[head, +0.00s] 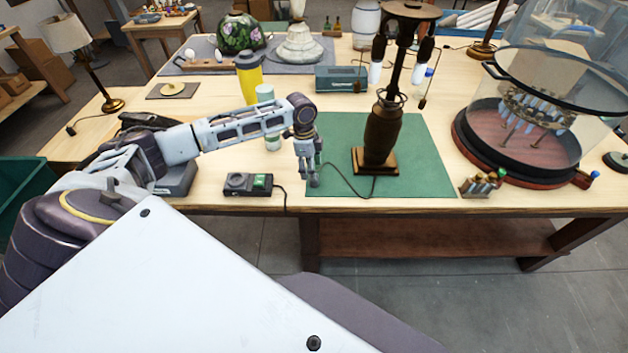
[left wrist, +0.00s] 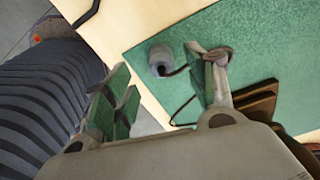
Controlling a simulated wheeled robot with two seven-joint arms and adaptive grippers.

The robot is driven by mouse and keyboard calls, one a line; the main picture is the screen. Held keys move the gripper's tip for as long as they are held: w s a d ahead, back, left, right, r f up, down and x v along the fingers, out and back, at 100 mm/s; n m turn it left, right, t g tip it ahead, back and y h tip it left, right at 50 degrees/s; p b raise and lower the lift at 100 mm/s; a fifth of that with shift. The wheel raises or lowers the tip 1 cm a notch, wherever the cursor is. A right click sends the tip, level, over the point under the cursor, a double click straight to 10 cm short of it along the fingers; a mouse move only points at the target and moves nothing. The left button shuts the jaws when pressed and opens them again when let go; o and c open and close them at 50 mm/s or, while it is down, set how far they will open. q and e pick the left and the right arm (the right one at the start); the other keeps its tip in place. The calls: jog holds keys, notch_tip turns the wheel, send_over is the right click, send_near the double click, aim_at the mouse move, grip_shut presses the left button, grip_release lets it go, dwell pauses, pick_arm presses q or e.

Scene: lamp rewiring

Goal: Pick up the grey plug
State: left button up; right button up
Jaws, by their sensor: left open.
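The grey plug (left wrist: 160,59) lies on the green mat (left wrist: 262,42) near its edge, a short rounded piece, in the left wrist view. My left gripper (head: 308,174) is open and points down over the front left part of the mat. In the left wrist view its two fingers are spread apart; the plug shows beyond them, close to the right fingertip. I cannot tell whether they touch. In the head view the gripper largely hides the plug. A dark cord (head: 345,182) runs from there to the bronze lamp (head: 381,135). My right gripper is not in view.
A yellow bottle (head: 249,80) and a pale green cylinder (head: 265,94) stand behind my left arm. A glass-domed fixture (head: 535,110) stands at the right. The mat right of the lamp is clear.

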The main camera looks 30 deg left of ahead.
pick_arm(q)
jog(key=shift+w+d+f+p, duration=0.1)
jog(key=shift+d+f+p, duration=0.15)
jog(key=shift+f, duration=0.65)
jog(key=shift+w+d+f+p, duration=0.1)
jog(key=shift+d+f+p, duration=0.15)
jog(key=shift+f, duration=1.4)
jog(key=c, duration=1.1)
jog(key=shift+r, duration=0.15)
